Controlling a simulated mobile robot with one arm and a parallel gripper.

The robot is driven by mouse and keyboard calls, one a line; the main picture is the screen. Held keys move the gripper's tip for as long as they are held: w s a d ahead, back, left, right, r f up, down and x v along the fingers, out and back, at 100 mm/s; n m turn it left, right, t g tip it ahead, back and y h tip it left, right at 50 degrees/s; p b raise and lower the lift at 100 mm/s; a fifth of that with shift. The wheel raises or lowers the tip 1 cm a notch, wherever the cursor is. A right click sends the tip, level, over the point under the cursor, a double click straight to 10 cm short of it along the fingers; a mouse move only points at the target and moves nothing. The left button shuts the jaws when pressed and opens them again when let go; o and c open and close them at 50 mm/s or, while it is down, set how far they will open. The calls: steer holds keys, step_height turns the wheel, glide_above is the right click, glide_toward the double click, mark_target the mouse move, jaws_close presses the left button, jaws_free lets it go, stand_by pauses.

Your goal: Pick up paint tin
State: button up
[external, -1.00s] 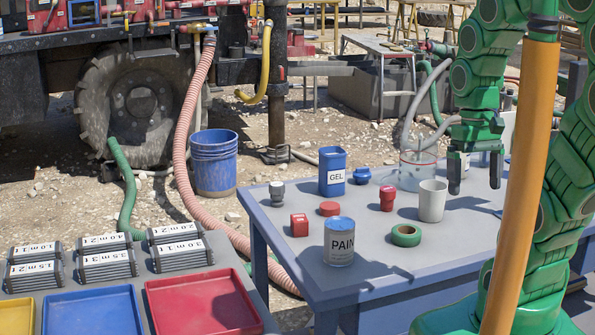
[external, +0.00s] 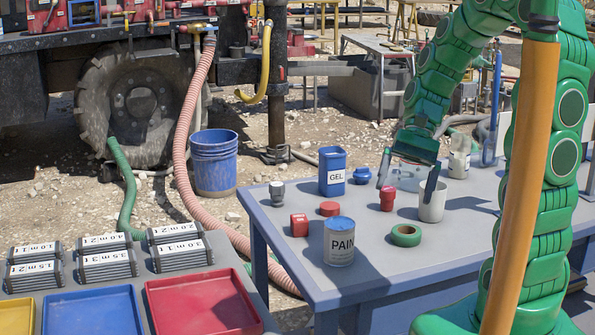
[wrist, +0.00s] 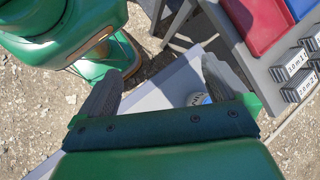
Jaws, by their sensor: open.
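The paint tin (external: 340,244) is a grey-white can with a blue top and a label reading PAIN. It stands upright near the front left corner of the blue-grey table (external: 380,277). My gripper (external: 407,183) is open and empty above the table, to the right of and behind the tin, near the red cup-like part and the white cup. In the wrist view my gripper's fingers (wrist: 160,85) are spread wide. A bit of the tin (wrist: 199,98) shows beside the right finger, mostly hidden by my gripper.
A green tape ring (external: 406,235) lies right of the tin. A red block (external: 299,225), a red disc (external: 329,209), a blue GEL box (external: 332,172), a red part (external: 387,198) and a white cup (external: 431,205) stand around.

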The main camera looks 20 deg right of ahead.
steer(key=w+a+f+m+y, duration=0.2)
steer(key=w+f+m+y, duration=0.25)
steer(key=w, duration=0.35)
steer(key=m+y, duration=0.3)
steer(key=m, duration=0.2)
glide_toward(328, 241)
steer(key=shift+t, duration=0.4)
steer(key=shift+s+x, duration=0.1)
steer(key=shift+x, duration=1.4)
steer(key=shift+s+x, duration=0.15)
steer(key=shift+x, duration=1.3)
steer(key=shift+r, duration=0.1)
steer(key=shift+c, duration=0.3)
steer(key=c, duration=1.3)
steer(key=shift+c, duration=0.2)
